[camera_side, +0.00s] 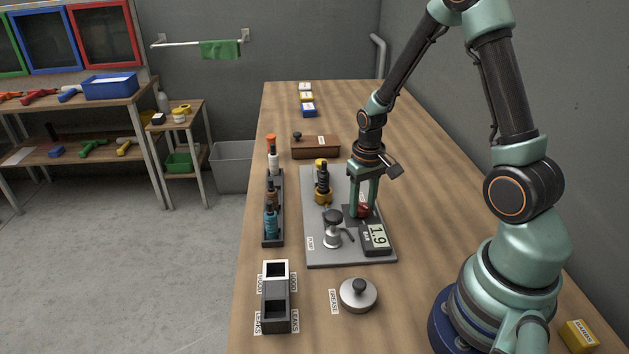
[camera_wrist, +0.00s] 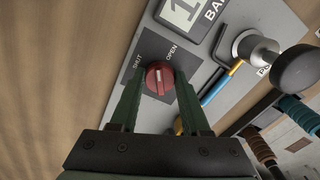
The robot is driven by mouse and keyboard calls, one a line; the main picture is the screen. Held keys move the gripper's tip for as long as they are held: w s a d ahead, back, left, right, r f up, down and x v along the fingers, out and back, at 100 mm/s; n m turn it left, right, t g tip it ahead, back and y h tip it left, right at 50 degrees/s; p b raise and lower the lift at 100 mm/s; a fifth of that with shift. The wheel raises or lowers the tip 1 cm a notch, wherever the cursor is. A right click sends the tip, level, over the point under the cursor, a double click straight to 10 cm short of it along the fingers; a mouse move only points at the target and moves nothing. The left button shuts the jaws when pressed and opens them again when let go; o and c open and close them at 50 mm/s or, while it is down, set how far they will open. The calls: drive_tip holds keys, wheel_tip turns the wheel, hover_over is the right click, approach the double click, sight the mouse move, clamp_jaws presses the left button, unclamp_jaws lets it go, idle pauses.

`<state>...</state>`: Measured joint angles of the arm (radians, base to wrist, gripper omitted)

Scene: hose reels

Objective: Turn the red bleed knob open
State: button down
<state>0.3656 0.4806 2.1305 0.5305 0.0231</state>
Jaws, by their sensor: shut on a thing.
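The red bleed knob (camera_wrist: 159,79) sits on a dark plate (camera_wrist: 150,48) lettered SHUT and OPEN in the wrist view. A pale line runs across the knob's face, roughly up and down in that picture. My gripper (camera_wrist: 158,88) has its two green fingers shut on the knob, one on each side. In the side view my gripper (camera_side: 363,212) reaches down to the red knob (camera_side: 364,210), which is partly hidden by the fingers. A gauge (camera_side: 375,238) reading 1.9 BAR stands next to it on the grey base board (camera_side: 345,259).
A two-cell LEAKS/GOOD box (camera_side: 276,298) and a grease tin (camera_side: 358,294) stand in front.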

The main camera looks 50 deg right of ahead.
sight(362, 205)
drive_tip(key=m, duration=0.6)
drive_tip(key=shift+m, duration=0.3)
idle(0.4)
drive_tip(key=shift+c, duration=1.9)
unclamp_jaws()
wheel_tip(362, 205, up, 12)
